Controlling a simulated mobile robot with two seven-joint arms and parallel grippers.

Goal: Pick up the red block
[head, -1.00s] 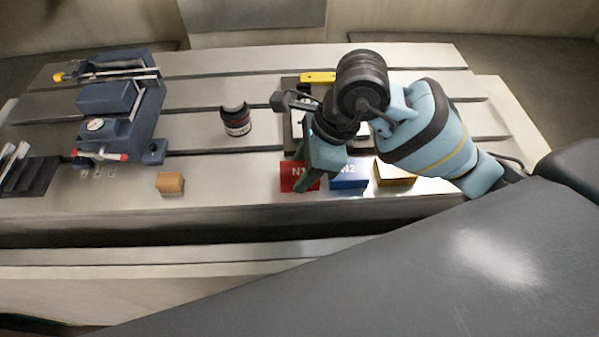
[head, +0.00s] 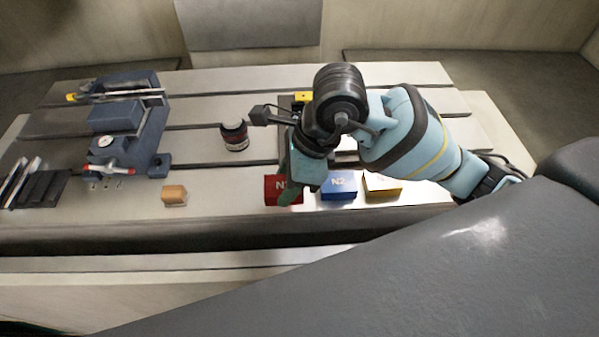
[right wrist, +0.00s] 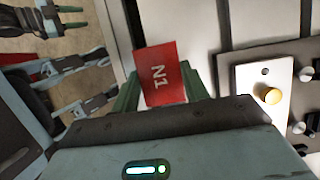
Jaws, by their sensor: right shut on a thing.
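The red block (head: 284,184), marked N1, is at the left end of a row near the front edge of the metal table. My right gripper (head: 298,190) is shut on it and hides part of it in the head view. In the right wrist view the red block (right wrist: 158,75) is between the green fingers of the right gripper (right wrist: 160,88), with its N1 face showing. I cannot tell whether the block is clear of the table. A gripper-like shape, likely my left gripper (right wrist: 72,17), shows at the upper left of the right wrist view. Its jaws are unclear.
A blue block (head: 338,187) and a yellow block (head: 381,185) stand right of the red one. An orange-brown block (head: 174,195) lies further left. A dark jar (head: 234,136) and a blue vise (head: 130,122) stand behind. The table between the orange-brown and red blocks is clear.

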